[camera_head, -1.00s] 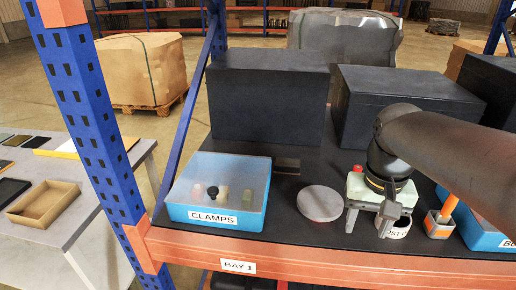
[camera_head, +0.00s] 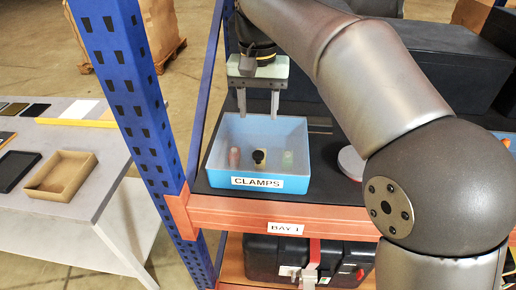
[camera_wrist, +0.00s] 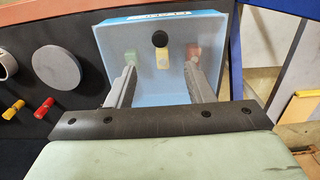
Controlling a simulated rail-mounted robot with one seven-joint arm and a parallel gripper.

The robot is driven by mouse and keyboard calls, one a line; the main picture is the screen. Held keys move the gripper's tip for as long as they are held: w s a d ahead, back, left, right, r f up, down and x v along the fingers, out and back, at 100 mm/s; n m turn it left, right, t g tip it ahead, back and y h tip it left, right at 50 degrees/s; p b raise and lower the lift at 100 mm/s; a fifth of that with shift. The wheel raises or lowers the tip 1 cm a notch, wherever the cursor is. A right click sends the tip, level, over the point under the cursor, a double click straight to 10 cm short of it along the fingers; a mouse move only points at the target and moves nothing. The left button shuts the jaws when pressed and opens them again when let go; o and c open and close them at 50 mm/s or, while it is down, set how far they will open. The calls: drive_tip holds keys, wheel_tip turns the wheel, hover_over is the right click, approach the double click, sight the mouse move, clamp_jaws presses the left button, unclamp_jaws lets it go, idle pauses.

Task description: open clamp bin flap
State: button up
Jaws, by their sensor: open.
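The blue bin labelled CLAMPS (camera_head: 257,183) stands at the left front of the shelf. A pale see-through flap (camera_head: 240,135) appears to lie shut over it, with a black knob (camera_head: 258,156). Red, yellow and green clamps show hazily through it. My gripper (camera_head: 258,114) is open and empty, pointing down over the back edge of the bin. In the wrist view my fingers (camera_wrist: 160,68) spread on either side of the middle of the bin, and the black knob (camera_wrist: 160,39) shows between and beyond their tips. I see no contact with the knob.
A grey disc (camera_head: 351,163) lies right of the bin, partly behind my arm. A blue rack post (camera_head: 118,90) rises at the left. Dark boxes (camera_head: 450,65) stand behind at the right. A black case (camera_head: 300,258) sits on the shelf below.

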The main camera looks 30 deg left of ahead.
sight(259, 154)
wheel_tip(259, 154, down, 12)
drive_tip(key=shift+r, duration=0.15)
clamp_jaws()
drive_tip(key=shift+r, duration=0.1)
